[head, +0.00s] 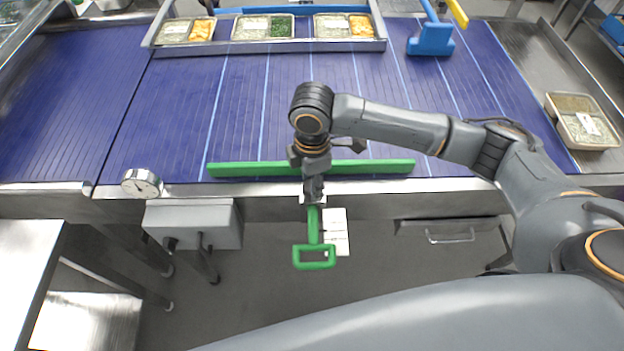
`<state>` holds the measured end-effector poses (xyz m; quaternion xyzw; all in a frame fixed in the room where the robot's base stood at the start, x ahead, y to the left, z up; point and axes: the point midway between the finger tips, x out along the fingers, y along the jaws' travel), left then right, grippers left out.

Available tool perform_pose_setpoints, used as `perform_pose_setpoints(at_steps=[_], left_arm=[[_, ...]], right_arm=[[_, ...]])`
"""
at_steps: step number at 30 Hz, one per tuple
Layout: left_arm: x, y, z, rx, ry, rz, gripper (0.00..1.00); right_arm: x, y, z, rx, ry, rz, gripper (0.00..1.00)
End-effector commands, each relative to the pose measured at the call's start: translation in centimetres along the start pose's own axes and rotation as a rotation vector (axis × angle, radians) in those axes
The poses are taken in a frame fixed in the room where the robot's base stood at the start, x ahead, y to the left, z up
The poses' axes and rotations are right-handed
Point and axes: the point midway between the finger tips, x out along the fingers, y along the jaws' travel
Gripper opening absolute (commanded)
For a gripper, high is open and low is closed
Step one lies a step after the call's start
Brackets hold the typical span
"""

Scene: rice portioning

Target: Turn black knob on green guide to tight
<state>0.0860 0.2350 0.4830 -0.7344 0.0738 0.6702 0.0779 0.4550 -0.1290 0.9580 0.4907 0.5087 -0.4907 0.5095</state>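The green guide (245,169) is a long bar lying along the front edge of the blue conveyor. A green stem with a rectangular loop (314,264) extends in front of the edge, below the bar's middle. My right gripper (313,190) comes in from the right and points down over the middle of the guide, at the conveyor's front edge. It covers the spot where the stem meets the edge. I cannot make out the black knob; it may be hidden behind the gripper. Whether the fingers are open or shut is unclear. My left gripper is out of view.
The blue conveyor (180,115) is mostly clear. Trays of food sit in a metal frame (290,47) at the back. A blue fixture (430,42) stands back right, and a food tray (582,122) far right. A round dial (141,183) sits at the front left edge.

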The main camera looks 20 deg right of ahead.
Motion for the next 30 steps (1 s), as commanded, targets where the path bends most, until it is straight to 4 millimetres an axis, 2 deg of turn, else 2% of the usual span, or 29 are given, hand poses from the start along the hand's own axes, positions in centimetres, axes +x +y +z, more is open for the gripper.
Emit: perform_pose_setpoints(at_steps=[1,2,7,12,21,25,30], left_arm=[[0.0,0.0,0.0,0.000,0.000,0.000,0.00],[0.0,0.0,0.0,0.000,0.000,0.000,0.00],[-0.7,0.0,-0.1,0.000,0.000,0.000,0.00],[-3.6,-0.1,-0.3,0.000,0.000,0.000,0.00],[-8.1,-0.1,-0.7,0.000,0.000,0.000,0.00],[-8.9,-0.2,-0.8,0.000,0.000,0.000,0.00],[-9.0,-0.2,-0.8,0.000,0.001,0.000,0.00]], right_arm=[[0.0,0.0,0.0,0.000,0.000,0.000,0.16],[0.0,0.0,0.0,0.000,0.000,0.000,0.11],[-0.3,0.0,0.0,0.020,0.001,-0.002,0.11],[-0.9,-0.1,-0.1,0.130,0.003,-0.005,0.11],[-0.7,0.0,-0.1,0.385,0.003,-0.004,0.11],[-0.4,0.0,-0.1,0.452,0.001,-0.003,0.11],[-0.1,0.1,-0.1,0.478,0.003,0.000,0.11]])
